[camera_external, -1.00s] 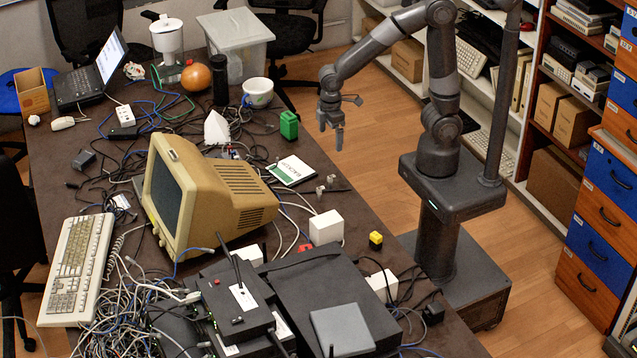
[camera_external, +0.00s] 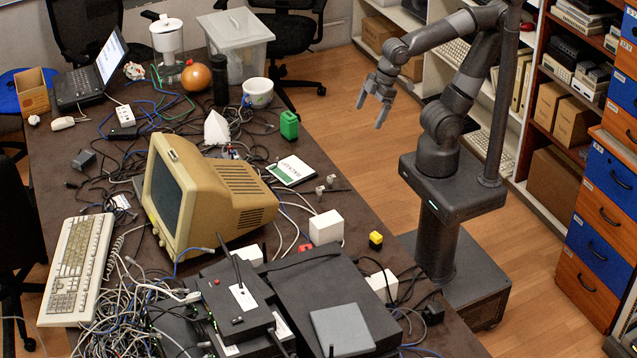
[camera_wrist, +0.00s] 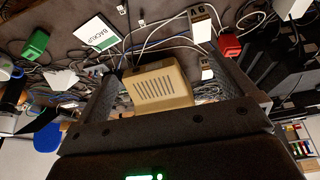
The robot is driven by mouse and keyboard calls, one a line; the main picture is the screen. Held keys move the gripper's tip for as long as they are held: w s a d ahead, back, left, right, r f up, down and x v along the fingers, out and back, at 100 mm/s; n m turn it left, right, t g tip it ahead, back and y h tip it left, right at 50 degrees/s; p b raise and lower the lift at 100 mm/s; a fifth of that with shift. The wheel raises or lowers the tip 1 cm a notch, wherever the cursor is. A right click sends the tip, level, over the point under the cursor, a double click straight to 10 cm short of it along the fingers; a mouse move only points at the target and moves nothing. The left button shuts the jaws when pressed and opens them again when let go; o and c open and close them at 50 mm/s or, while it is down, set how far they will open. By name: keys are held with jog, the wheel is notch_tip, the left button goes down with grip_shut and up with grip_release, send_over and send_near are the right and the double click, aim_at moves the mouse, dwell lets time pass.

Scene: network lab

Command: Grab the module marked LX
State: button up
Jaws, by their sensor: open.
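I cannot read the marking LX on anything in either view. Two small grey pieces (camera_external: 325,184) that may be modules lie near the table's right edge, beside the white and green booklet (camera_external: 291,170); they are too small to identify. My gripper (camera_external: 370,115) is open and empty, in the air off the table's right side, above the floor. In the wrist view its two fingers stand wide apart, with the beige monitor (camera_wrist: 160,86) seen between them and the booklet marked BACKUP (camera_wrist: 97,32) beyond.
A green block (camera_external: 289,125), white box (camera_external: 325,227) and yellow block (camera_external: 376,240) stand on the table (camera_external: 340,212). Tangled cables and black network boxes (camera_external: 320,285) crowd the front. Shelves stand behind my arm.

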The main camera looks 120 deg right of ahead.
jog(key=s, duration=0.1)
jog(key=a+r, duration=0.1)
jog(key=s+t, duration=0.1)
jog(key=shift+s+a+r, duration=0.25)
jog(key=shift+s+a, duration=0.05)
jog(key=c, duration=1.3)
jog(key=g, duration=0.5)
send_over(330, 179)
notch_tip(330, 179, down, 22)
jog(key=shift+s+d+f+g, duration=0.2)
jog(key=shift+d+f+g, duration=0.15)
jog(key=shift+f, duration=0.2)
jog(key=shift+d+f, duration=0.1)
jog(key=shift+f, duration=5.2)
